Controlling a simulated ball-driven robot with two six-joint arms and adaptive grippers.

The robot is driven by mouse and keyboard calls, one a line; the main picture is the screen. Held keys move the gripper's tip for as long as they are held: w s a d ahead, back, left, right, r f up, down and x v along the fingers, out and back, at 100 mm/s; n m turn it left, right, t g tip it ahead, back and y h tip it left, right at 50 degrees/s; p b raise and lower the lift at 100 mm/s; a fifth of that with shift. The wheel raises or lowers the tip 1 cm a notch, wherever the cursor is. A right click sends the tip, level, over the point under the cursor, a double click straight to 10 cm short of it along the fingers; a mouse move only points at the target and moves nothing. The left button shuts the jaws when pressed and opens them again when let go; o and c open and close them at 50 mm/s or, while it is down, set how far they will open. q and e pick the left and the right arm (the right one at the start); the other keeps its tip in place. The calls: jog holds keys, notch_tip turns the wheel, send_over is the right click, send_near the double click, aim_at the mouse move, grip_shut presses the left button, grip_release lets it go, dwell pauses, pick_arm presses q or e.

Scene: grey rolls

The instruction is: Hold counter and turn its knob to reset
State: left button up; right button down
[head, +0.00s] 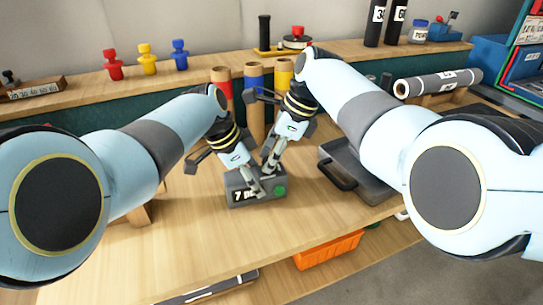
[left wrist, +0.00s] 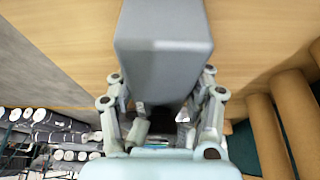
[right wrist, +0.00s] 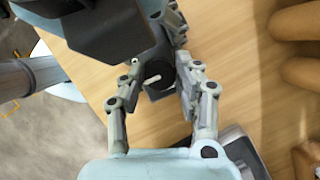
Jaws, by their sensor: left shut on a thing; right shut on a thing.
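The counter (head: 263,197) is a small dark grey box standing on the wooden table, with white digits on its front starting with 7 and a green spot at its right. My left gripper (head: 254,186) is shut on the counter from above left. In the left wrist view a grey block, seemingly the counter (left wrist: 163,60), lies between its fingers. My right gripper (head: 268,170) reaches down right beside the left one. The fingers partly hide the knob.
Red, blue and yellow rolls (head: 253,90) stand behind the grippers. A dark grey case (head: 345,170) with a handle lies right of the counter. An orange bin (head: 328,250) sits below the table edge. The table front left is clear.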

jog(key=n+g, duration=0.1)
jog(key=n, duration=0.3)
jog(key=shift+w+n+g, duration=0.1)
jog(key=shift+n+g, duration=0.2)
jog(key=shift+g, duration=0.1)
jog(key=c, duration=0.9)
grip_release()
jog(key=shift+c, duration=0.2)
jog(key=v, duration=1.2)
jog(key=shift+w, duration=0.1)
